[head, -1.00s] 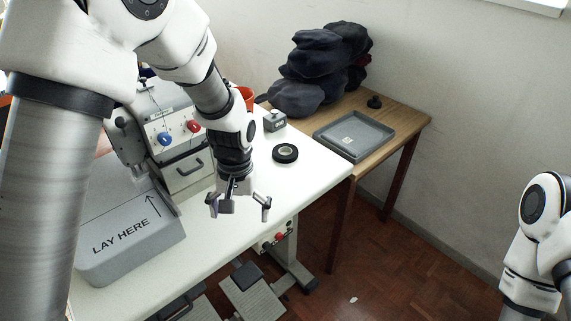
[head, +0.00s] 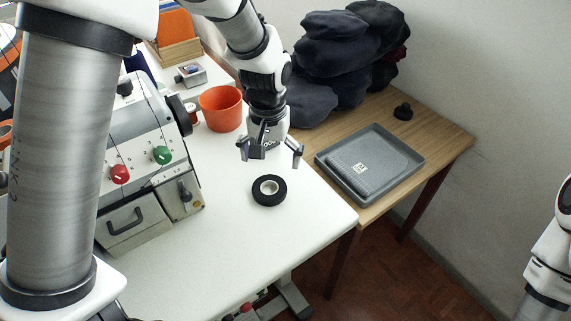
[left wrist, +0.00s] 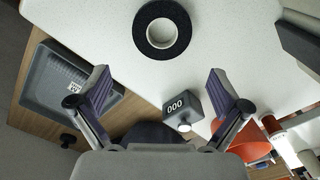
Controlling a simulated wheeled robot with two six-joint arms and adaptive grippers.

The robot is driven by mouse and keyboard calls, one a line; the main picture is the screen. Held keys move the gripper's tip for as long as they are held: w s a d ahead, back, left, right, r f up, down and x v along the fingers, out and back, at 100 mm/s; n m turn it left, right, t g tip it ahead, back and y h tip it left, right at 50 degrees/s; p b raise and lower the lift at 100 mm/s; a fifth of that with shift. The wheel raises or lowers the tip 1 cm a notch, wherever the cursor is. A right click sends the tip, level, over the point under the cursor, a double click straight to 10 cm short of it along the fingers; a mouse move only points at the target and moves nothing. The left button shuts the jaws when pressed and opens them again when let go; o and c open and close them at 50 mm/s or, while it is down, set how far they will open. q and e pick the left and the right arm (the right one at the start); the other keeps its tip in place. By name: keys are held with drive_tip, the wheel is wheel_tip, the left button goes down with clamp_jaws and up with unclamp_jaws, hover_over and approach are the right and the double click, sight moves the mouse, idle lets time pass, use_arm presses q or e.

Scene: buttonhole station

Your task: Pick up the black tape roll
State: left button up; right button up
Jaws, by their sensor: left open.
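The black tape roll (head: 268,202) lies flat on the white table, with a pale core in its middle. In the left wrist view the tape roll (left wrist: 141,22) shows at the top, ahead of the fingertips and between their lines. My left gripper (head: 270,157) is open and empty, above the table and just behind the roll in the head view. Its spread fingers (left wrist: 158,76) also show in the left wrist view, apart from the roll. My right arm shows at the right edge of the head view, its gripper out of frame.
A small grey counter reading 000 (left wrist: 182,106) stands near the fingers. An orange-red cup (head: 221,110) stands left of the gripper. The machine (head: 140,150) is at left. A grey tray (head: 410,182) and dark caps (head: 345,50) are on the wooden table. White surface before the roll is clear.

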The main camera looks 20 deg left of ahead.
sight(270, 190)
use_arm(q)
drive_tip(key=s+f, duration=0.1)
drive_tip(key=f, duration=0.1)
drive_tip(key=shift+s+f, duration=0.35)
drive_tip(key=shift+s, duration=0.05)
drive_tip(key=f, duration=0.2)
drive_tip(key=w+f+b, duration=0.1)
drive_tip(key=f, duration=0.1)
drive_tip(key=shift+f, duration=0.3)
drive_tip(key=shift+s+r, duration=0.1)
drive_tip(key=shift+s, duration=0.05)
drive_tip(key=shift+c, duration=1.1)
drive_tip(key=c, duration=0.7)
